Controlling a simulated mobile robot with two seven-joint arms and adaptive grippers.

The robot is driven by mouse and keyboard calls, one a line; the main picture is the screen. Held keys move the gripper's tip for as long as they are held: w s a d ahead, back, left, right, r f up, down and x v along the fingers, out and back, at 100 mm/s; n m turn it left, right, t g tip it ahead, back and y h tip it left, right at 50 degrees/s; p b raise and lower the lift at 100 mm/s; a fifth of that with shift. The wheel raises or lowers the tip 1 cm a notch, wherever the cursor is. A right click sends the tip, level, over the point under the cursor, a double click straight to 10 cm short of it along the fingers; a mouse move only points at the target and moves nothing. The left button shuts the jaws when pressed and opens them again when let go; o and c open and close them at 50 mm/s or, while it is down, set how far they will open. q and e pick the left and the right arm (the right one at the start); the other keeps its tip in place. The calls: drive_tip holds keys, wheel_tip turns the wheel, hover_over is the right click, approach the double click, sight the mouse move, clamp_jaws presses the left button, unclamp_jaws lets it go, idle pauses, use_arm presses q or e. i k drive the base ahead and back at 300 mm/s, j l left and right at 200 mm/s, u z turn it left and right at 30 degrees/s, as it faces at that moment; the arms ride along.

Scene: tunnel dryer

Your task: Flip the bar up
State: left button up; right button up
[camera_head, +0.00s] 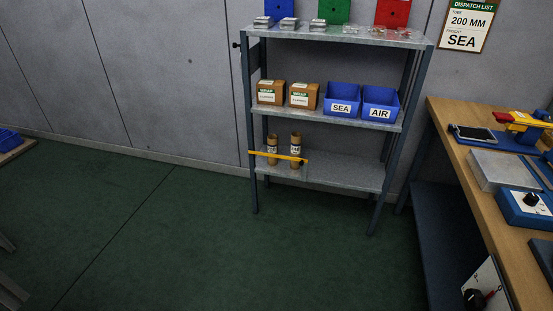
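A yellow bar (279,156) lies nearly level across the front left of the shelf rack's lowest shelf (345,175), its right end slightly lower in the picture. It passes in front of two brown tubes (296,141) with pale labels that stand upright on that shelf. A small dark spot shows near the bar's right end; I cannot tell whether it is a pivot. Neither of my grippers is in view.
The rack's middle shelf holds two brown boxes (271,92) and blue SEA (342,107) and AIR (380,112) bins. A wooden workbench (475,180) with devices stands at right. The green floor (220,230) before the rack is clear.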

sight(301, 161)
drive_tip(key=i+j+z, duration=0.1)
drive_tip(key=i, duration=0.35)
drive_tip(key=i+j+z, duration=0.15)
drive_tip(key=i, duration=0.3)
drive_tip(key=i+j+z, duration=0.1)
drive_tip(key=i, duration=0.35)
drive_tip(key=i+j+z, duration=0.15)
drive_tip(key=i+j, duration=0.15)
drive_tip(key=i, duration=0.1)
